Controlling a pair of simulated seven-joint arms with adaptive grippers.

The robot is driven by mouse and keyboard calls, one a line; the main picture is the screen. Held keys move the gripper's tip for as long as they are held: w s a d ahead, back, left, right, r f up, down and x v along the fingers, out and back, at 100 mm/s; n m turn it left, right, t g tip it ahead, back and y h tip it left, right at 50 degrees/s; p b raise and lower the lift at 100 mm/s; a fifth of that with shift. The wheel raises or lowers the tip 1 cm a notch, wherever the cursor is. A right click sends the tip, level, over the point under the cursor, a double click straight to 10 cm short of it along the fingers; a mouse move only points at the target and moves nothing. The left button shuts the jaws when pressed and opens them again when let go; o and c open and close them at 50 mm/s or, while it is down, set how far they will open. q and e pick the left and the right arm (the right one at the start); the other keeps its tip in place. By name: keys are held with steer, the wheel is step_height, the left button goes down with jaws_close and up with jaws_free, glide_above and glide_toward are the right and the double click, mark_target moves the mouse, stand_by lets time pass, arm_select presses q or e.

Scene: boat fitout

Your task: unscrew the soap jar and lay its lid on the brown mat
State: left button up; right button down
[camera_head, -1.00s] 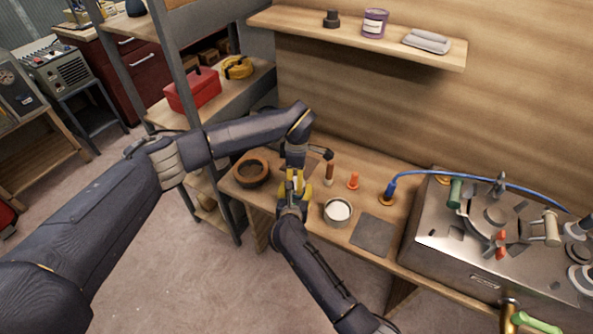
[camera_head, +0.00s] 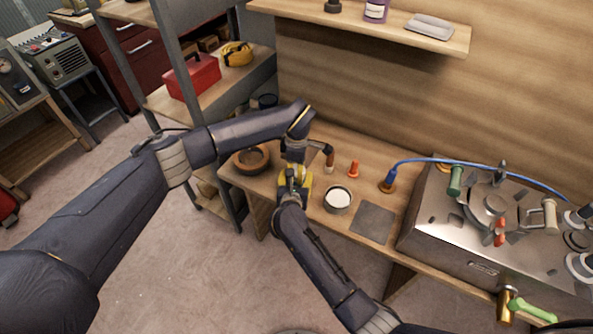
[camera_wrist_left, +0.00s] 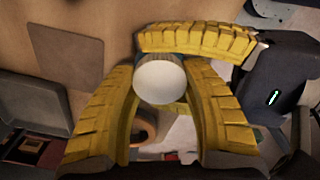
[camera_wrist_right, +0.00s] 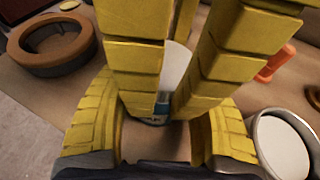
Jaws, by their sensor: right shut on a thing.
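The soap jar is a small upright cylinder with a round white top (camera_wrist_left: 160,82). A blue band on its body shows in the right wrist view (camera_wrist_right: 162,104). My right gripper (camera_head: 293,178) is shut on the jar above the bench. The two grippers hide most of the jar in the head view. The mat (camera_head: 373,223) lies flat and empty at the bench's front edge; it looks brown in the left wrist view (camera_wrist_left: 68,55).
A small orange piece (camera_head: 353,169) and a blue hose connector (camera_head: 389,180) stand behind. A metal unit (camera_head: 480,235) fills the bench's right end.

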arm_select(q)
steer(key=c, duration=0.6)
arm_select(e)
steer(key=shift+f, duration=0.1)
arm_select(q)
steer(key=o, duration=1.2)
steer(key=shift+o, duration=0.3)
steer(key=shift+r, duration=3.75)
steer(key=shift+f, duration=3.8)
